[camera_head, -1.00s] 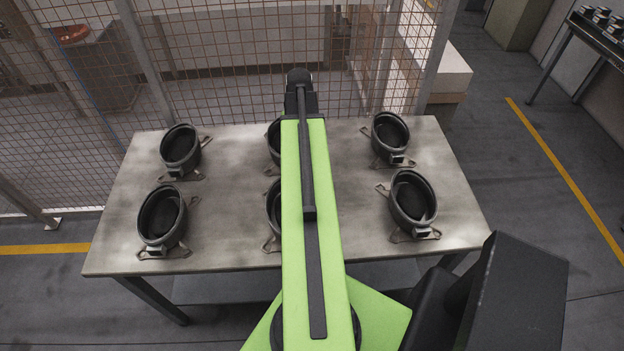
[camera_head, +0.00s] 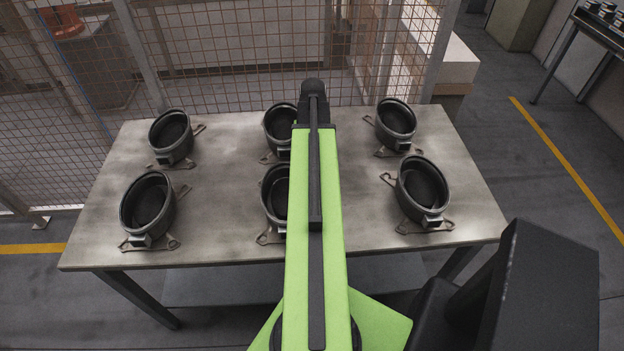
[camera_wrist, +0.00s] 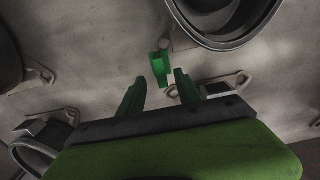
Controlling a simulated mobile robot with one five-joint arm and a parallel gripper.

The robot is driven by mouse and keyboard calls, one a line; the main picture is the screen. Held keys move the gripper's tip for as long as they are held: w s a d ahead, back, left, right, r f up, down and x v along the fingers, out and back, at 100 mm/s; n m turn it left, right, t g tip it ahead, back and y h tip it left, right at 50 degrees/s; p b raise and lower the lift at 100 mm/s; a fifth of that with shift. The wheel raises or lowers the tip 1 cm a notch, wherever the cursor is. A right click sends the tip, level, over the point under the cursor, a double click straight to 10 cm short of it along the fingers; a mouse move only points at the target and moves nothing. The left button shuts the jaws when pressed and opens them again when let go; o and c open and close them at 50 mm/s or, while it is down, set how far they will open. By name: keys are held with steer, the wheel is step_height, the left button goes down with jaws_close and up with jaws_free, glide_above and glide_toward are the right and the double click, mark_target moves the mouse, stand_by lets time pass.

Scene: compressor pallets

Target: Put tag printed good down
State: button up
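A small green tag (camera_wrist: 159,66) shows in the wrist view, with a pale patch at its lower right. It appears to be at the grey table top (camera_wrist: 95,40), beside a dark round compressor part (camera_wrist: 222,38); whether it rests on the table is hard to tell. My gripper (camera_wrist: 159,75) has its two green fingers spread apart, with the tag between and just beyond their tips. I see no finger touching it. In the head view my arm hides the tag and the gripper.
Several dark compressor parts on brackets stand in two rows on the table (camera_head: 225,200), including one at front left (camera_head: 147,205) and one at front right (camera_head: 422,190). A wire mesh fence (camera_head: 250,60) stands behind the table. Open floor (camera_head: 520,180) lies to the right.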

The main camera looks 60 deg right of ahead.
steer(key=shift+f, duration=0.25)
steer(key=f+b, duration=0.5)
steer(key=shift+s+a+f, duration=0.1)
steer(key=shift+a+f, duration=0.15)
steer(key=shift+r, duration=0.2)
steer(key=shift+c, duration=0.4)
jaws_close()
